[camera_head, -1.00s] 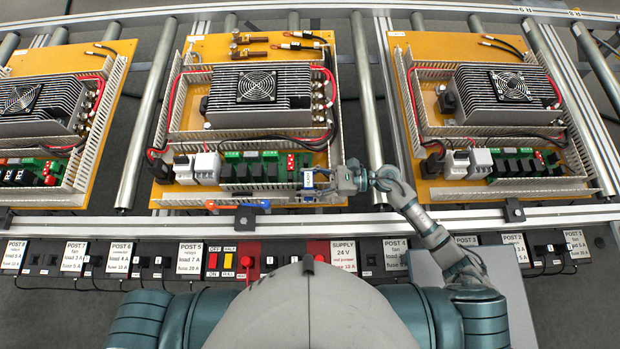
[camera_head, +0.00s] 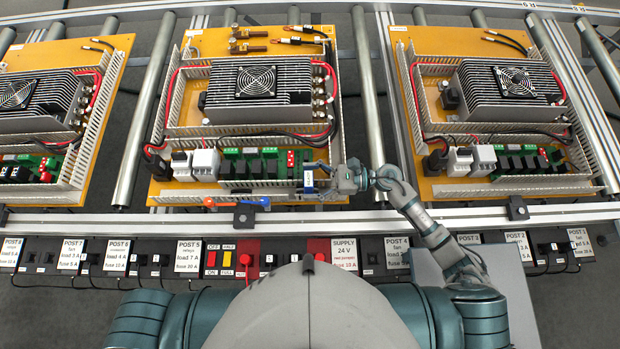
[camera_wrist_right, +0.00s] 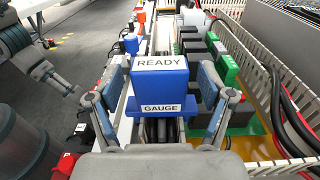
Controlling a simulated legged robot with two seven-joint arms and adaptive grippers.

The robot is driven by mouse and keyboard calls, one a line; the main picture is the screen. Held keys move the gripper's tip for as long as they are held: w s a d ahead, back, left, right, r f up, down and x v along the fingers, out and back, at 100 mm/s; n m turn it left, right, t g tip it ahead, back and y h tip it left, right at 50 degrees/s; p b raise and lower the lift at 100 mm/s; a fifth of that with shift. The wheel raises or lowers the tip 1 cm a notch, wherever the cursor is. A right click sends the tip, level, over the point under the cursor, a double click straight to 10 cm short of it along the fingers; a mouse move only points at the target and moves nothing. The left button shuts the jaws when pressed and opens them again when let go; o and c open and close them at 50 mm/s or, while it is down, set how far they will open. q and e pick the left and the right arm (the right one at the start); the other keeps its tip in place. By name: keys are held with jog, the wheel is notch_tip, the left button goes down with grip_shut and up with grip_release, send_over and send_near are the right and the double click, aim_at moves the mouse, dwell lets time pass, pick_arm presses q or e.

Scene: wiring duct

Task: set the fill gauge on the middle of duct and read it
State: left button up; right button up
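The fill gauge (camera_wrist_right: 160,85) is a blue block with a white READY face and a GAUGE label. In the head view the gauge (camera_head: 308,181) is small, at the front duct of the middle board, near its right end. Black cables show below it in the wrist view; its exact seating in the duct is hidden. My right gripper (camera_wrist_right: 162,88) has its fingers on either side of the gauge, with narrow gaps showing, so it looks open around it. The right gripper also shows in the head view (camera_head: 332,178).
The middle board (camera_head: 185,120) carries a finned fan unit (camera_head: 257,85), relays and slotted duct walls. Similar boards stand left and right. A rail (camera_head: 420,217) and a row of labelled posts run along the front.

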jog(key=d, duration=0.8)
jog(key=shift+r, duration=0.2)
dwell(0.5)
